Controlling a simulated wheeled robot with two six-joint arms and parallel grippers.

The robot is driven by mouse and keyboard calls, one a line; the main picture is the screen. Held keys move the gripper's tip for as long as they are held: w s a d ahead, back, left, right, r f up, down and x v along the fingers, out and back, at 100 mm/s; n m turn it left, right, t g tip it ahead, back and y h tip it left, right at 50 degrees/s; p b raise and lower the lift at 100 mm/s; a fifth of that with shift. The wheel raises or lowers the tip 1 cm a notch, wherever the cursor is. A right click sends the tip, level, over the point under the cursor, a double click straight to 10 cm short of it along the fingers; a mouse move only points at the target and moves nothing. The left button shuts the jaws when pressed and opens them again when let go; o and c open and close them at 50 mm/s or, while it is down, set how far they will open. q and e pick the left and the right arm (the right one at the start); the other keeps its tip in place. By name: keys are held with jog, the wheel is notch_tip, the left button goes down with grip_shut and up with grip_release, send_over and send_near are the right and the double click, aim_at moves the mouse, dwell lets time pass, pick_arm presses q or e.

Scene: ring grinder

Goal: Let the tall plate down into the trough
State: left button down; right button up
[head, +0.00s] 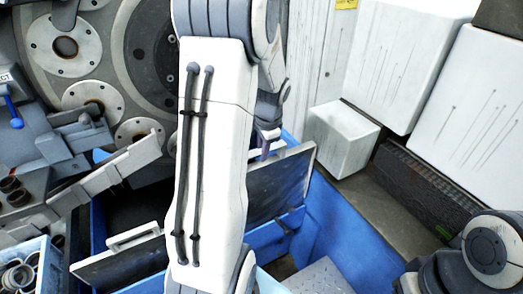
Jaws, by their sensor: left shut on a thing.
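The tall plate (283,188) is a dark panel with a pale rim, tilted in the picture, right of my left arm. My left gripper (265,150) is shut on it at its upper edge, and my forearm partly hides the grip. The blue trough (345,236) lies below and around the plate. The plate's lower edge appears to be within the trough's outline, but I cannot tell whether it touches the bottom. My right gripper is not in view.
A dark panel (120,268) with a pale handle lies left of my arm; my arm hides whether it joins the plate. The grinder (125,50) stands behind. Rings fill a blue crate (45,268) at lower left. White boxes (343,138) stand at right.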

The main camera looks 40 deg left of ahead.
pick_arm(q)
jog(key=shift+d+r, duration=0.1)
jog(key=shift+d, duration=0.2)
dwell(0.4)
jog(key=c, duration=0.7)
grip_release()
jog(key=shift+s, duration=0.1)
jog(key=v, duration=1)
jog(key=shift+d+r+b, duration=0.1)
jog(key=shift+r+b, duration=0.05)
jog(key=shift+b, duration=0.15)
